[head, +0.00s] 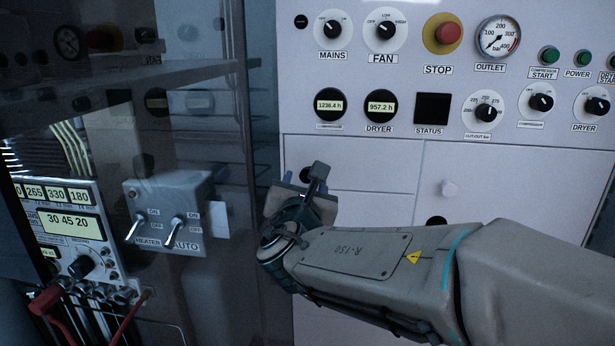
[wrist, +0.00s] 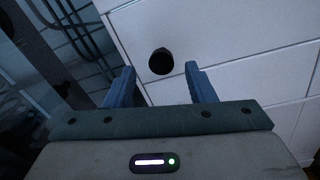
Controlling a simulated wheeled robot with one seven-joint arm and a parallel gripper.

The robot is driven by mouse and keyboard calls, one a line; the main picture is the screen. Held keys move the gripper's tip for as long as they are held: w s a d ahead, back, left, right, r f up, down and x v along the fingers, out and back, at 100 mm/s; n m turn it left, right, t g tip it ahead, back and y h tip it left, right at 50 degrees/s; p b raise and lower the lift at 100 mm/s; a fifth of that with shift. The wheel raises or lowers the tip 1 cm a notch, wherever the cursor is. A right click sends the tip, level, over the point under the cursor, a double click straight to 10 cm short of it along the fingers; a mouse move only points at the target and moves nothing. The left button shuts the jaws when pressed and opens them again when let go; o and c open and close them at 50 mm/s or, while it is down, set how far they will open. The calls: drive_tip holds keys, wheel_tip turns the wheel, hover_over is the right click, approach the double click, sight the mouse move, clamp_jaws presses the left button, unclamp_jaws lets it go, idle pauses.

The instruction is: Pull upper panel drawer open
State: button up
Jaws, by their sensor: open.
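The upper panel drawer (head: 375,165) is a flat white front just below the control panel, and it looks shut. Its round black knob (wrist: 161,62) shows in the wrist view, just beyond and between my fingertips. The knob is partly hidden behind my gripper in the head view (head: 306,174). My gripper (head: 302,178) is open and empty in front of the drawer's left part. In the wrist view its two blue fingers (wrist: 160,74) stand on either side of the knob, with no visible contact. The remaining gap in depth is hard to tell.
The white control panel (head: 405,70) with dials and buttons is above. A grey switch box (head: 170,210) and a glassy cabinet stand at the left. My arm covers the lower right.

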drive_tip(key=shift+w+d, duration=0.15)
drive_tip(key=shift+w, duration=0.9)
drive_tip(key=shift+w+d, duration=0.15)
drive_tip(key=shift+w, duration=0.9)
clamp_jaws()
